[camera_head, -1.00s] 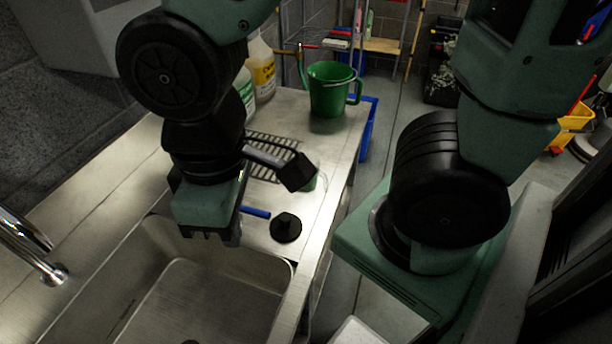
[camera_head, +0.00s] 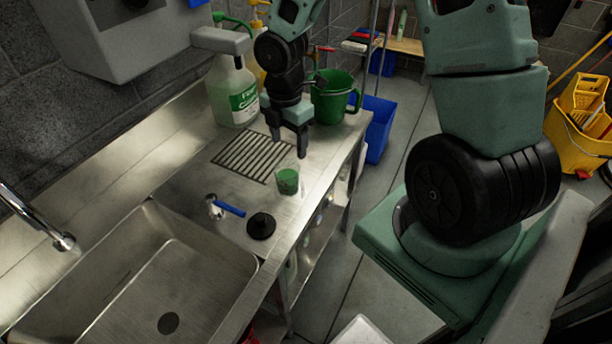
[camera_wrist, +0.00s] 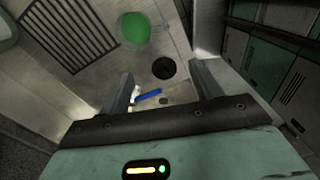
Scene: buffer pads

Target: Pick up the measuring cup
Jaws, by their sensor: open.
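The small cup with green in it (camera_head: 287,181), which I take for the measuring cup, stands upright on the metal counter right of the drain grate. It also shows in the wrist view as a green round shape (camera_wrist: 133,28) near the top. My gripper (camera_head: 289,145) points down above the counter, just behind the cup in the head view. In the wrist view its two fingers (camera_wrist: 165,85) are spread apart with nothing held between them. The cup lies beyond the fingertips there, apart from them.
A black stopper (camera_head: 261,226) and a blue-handled tool (camera_head: 229,209) lie near the cup. A larger green jug (camera_head: 333,97) and a green-labelled bottle (camera_head: 233,92) stand behind. The drain grate (camera_head: 252,157) is left of the cup; the sink (camera_head: 130,270) is in front.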

